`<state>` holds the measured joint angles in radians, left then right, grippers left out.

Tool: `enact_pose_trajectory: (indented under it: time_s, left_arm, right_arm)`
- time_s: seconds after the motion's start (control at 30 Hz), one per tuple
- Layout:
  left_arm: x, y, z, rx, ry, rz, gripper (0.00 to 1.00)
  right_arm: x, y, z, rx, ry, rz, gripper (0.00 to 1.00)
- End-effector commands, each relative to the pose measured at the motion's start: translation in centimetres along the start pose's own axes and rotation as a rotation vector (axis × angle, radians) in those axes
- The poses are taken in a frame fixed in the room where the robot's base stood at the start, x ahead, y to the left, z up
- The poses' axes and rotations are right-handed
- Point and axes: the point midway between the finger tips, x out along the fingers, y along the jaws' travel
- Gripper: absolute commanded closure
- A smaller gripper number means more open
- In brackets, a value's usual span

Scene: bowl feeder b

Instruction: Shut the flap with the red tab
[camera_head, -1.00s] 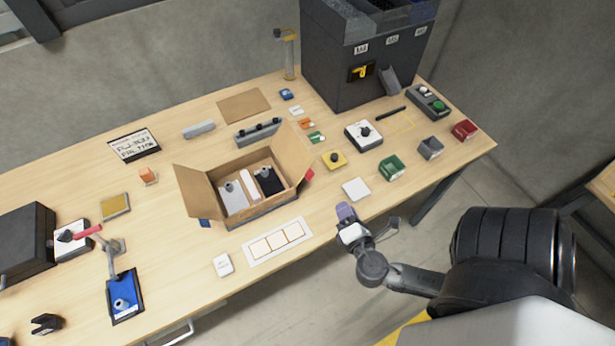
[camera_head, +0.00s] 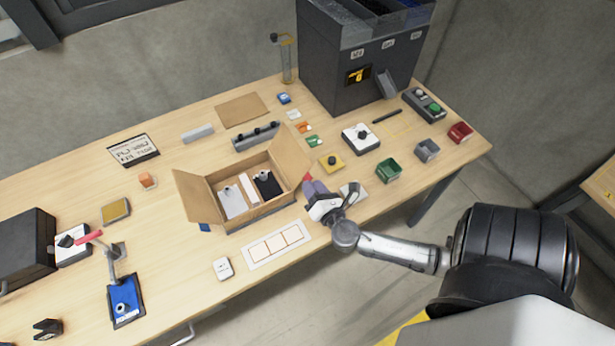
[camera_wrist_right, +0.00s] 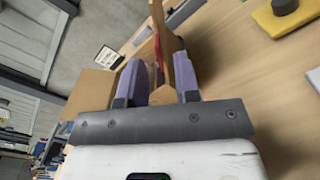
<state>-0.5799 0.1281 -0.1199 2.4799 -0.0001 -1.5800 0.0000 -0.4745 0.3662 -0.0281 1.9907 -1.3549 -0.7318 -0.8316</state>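The open cardboard box (camera_head: 262,212) stands on the table. Its right flap (camera_head: 291,152) stands up and leans outward, and the red tab (camera_head: 307,176) shows at that flap's outer side. My right gripper (camera_head: 311,188) is at the flap's near end, beside the tab. In the right wrist view, its purple fingers (camera_wrist_right: 158,78) are apart, with the flap's edge (camera_wrist_right: 161,25) and the red tab (camera_wrist_right: 157,48) between or just beyond them. I cannot tell whether a finger touches the flap. My left gripper is not in view.
The box's left flap (camera_head: 194,194) is also open. Grey and black items lie inside the box. A white card strip (camera_head: 277,244) lies in front, a yellow block with a black knob (camera_head: 331,162) to the right. A dark feeder (camera_head: 345,85) stands behind.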

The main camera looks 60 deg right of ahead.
Motion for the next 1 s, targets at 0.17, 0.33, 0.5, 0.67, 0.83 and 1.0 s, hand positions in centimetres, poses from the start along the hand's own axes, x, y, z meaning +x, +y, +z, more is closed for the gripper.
enact_pose_trajectory:
  time_s: [0.17, 0.33, 0.5, 0.67, 0.83, 1.0]
  left_arm:
    - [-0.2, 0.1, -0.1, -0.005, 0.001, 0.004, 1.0]
    - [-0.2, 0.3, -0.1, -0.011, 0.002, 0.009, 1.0]
    - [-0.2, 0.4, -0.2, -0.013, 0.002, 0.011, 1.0]
    - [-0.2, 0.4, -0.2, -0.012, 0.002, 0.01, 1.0]
    - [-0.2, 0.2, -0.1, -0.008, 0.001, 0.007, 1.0]
    - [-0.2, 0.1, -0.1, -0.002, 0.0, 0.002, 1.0]
  right_arm:
    - [2.2, 0.0, 0.0, 0.0, -0.001, 0.001, 0.7]
    - [3.3, 0.0, 0.0, 0.001, 0.0, 0.0, 0.7]
    - [3.6, 0.0, 0.0, 0.0, 0.001, 0.0, 0.7]
    - [3.6, 0.0, 0.0, 0.001, 0.0, 0.0, 0.7]
    - [3.5, 0.0, 0.0, 0.001, 0.0, 0.0, 0.81]
    - [3.5, 0.0, 0.0, 0.001, 0.0, 0.0, 0.97]
